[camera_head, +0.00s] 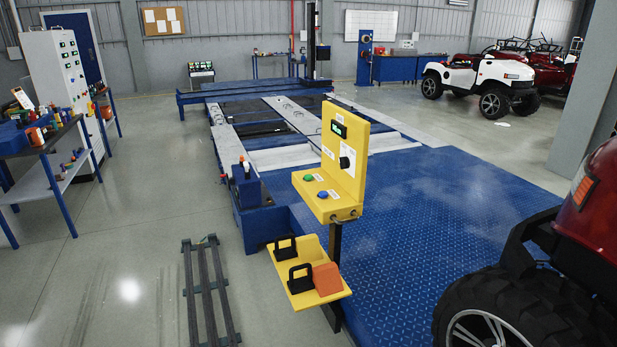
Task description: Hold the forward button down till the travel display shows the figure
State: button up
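A yellow control stand (346,165) rises near the middle of the head view, on a dark post beside the blue platform. Which is the forward button I cannot tell. A small dark display (338,129) with green figures sits high on the upright plate; the figures are too small to read. A black knob (345,162) sits below it. My gripper is not in this view.
A yellow tray (337,283) below the panel holds two black handled blocks and an orange block (327,278). A dark rack (208,290) lies on the floor at left. The blue checkered platform (410,220) and a red vehicle's wheel (500,320) are at right.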

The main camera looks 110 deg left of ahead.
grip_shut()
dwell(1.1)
